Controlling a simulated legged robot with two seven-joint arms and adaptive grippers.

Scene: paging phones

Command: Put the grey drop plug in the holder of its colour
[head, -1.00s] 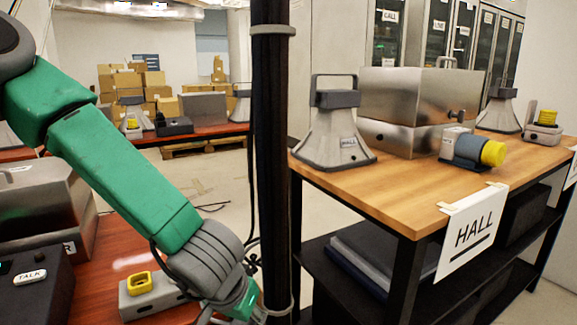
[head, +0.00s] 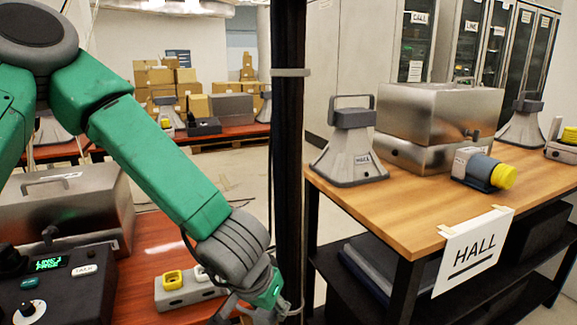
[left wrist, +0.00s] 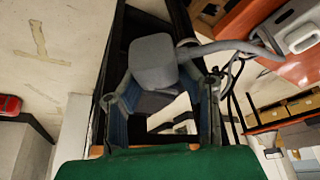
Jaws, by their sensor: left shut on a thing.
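My left gripper (head: 258,308) is low in the head view, beside the black post, and its fingertips are hard to make out there. In the left wrist view my left gripper (left wrist: 167,95) is shut on a grey rounded block, which looks like the grey drop plug (left wrist: 153,62). A grey curved cable-like shape runs right from beside it. A grey holder block (head: 190,291) lies on the red-brown table, left of the gripper. It has a yellow square ring (head: 172,279) and a whitish one (head: 202,273). My right gripper is not in view.
A black post (head: 288,150) stands beside my left gripper. A console (head: 60,285) and a metal case (head: 65,205) are on the left table. The wooden table (head: 405,215) at right bears a metal case, a grey cone-shaped phone, a yellow-ended cylinder and a HALL sign.

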